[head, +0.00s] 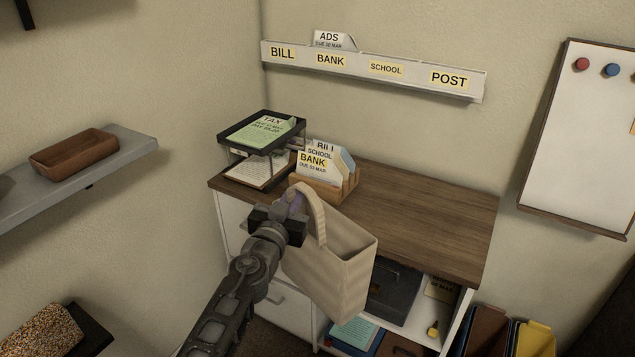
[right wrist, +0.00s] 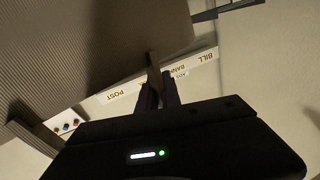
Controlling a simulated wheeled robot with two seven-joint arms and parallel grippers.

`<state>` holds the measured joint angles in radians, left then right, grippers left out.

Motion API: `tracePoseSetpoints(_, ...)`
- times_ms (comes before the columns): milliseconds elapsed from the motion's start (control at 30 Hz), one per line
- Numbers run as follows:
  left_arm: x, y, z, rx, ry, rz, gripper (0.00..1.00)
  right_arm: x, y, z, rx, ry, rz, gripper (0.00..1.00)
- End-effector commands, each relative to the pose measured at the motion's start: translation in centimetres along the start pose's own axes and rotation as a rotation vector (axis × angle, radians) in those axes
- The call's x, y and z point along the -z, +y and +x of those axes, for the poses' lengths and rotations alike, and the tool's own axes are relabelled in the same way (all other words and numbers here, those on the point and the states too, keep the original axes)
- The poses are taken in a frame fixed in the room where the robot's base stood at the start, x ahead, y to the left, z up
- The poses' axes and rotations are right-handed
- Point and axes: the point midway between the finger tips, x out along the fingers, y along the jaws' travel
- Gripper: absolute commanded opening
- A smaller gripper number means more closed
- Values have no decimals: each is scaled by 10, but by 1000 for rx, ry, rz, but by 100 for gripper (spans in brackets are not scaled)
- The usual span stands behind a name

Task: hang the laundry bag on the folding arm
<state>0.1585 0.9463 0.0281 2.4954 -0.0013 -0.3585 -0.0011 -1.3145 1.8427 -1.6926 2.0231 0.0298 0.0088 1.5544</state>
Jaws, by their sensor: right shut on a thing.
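The laundry bag (head: 330,262) is beige cloth with a looped handle, and it hangs open-topped in front of the desk. My right gripper (head: 292,210) is shut on its handle. In the right wrist view, the ribbed bag (right wrist: 95,45) fills the upper left, and its strap runs between the dark fingers (right wrist: 158,92). I cannot make out a folding arm with certainty. A dark piece (head: 27,12) is cut off at the top left corner of the head view, and I cannot tell what it is. My left gripper is not in view.
Behind the bag, the wooden desk (head: 430,225) bears a black paper tray (head: 233,140) and a wooden letter holder (head: 340,192). A wall shelf (head: 120,152) with a brown box (head: 75,153) is at left. The desk's right part is clear.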

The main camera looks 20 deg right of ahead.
Motion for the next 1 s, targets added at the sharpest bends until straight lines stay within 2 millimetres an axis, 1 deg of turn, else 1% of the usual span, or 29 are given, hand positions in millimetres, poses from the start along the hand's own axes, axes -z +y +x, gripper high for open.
tracePoseSetpoints(33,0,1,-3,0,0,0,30,-12,-8,3,66,-6,-4,0)
tracePoseSetpoints(100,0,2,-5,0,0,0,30,-29,-22,5,166,-17,0,0)
tracePoseSetpoints(200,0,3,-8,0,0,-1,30,-48,-38,3,294,-31,7,0)
tracePoseSetpoints(300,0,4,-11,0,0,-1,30,-63,-50,-2,407,-44,16,0)
tracePoseSetpoints(400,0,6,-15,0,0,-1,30,-73,-58,-11,510,-53,19,0)
tracePoseSetpoints(533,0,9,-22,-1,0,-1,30,-77,-66,-27,630,-63,19,0)
tracePoseSetpoints(733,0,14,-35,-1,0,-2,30,-67,-66,-54,746,-68,14,0)
tracePoseSetpoints(867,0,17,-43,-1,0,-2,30,-61,-58,-63,766,-69,8,0)
tracePoseSetpoints(1000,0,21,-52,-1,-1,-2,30,-57,-40,-64,746,-68,5,0)
